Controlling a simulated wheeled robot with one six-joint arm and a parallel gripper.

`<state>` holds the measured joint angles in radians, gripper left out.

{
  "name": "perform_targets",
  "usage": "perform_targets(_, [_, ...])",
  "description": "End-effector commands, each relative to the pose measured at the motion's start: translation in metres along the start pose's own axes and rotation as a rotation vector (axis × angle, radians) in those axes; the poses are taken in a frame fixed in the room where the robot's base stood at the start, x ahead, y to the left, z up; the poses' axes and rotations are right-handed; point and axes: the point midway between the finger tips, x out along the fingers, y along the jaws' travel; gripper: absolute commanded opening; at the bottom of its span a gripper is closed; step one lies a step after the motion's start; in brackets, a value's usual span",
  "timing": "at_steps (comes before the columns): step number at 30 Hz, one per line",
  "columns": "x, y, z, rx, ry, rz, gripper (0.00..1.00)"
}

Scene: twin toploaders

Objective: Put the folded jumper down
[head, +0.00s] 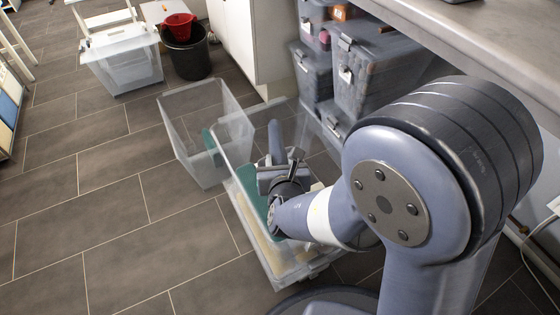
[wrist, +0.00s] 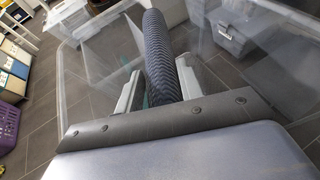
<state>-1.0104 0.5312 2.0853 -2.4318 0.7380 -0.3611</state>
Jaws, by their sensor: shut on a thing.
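The folded jumper looks like a dark blue-grey ribbed roll (wrist: 160,58) in the wrist view, standing up between the pale fingers of my gripper (wrist: 158,88). In the head view it shows as a grey-blue upright piece (head: 275,142) just beyond my gripper (head: 277,168). My gripper is shut on it, inside or just above the open top of a clear plastic box (head: 262,245). The jumper's lower part is hidden by my gripper, so I cannot tell whether it touches the box's floor. Something teal (head: 252,183) shows in the box.
An empty-looking clear box (head: 188,125) stands just beyond. Lidded grey boxes (head: 370,75) are stacked under the worktop (head: 490,40) at right. A dark bucket with a red basket (head: 186,50) and another clear tub (head: 125,62) stand farther back. The tiled floor at left is free.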

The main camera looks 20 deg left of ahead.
Motion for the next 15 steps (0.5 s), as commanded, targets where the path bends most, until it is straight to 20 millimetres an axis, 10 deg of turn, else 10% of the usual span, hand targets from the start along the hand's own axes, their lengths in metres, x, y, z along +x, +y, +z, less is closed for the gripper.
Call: perform_targets(15, [0.004,0.0003,-0.0084,0.001,-0.003,0.0,0.0])
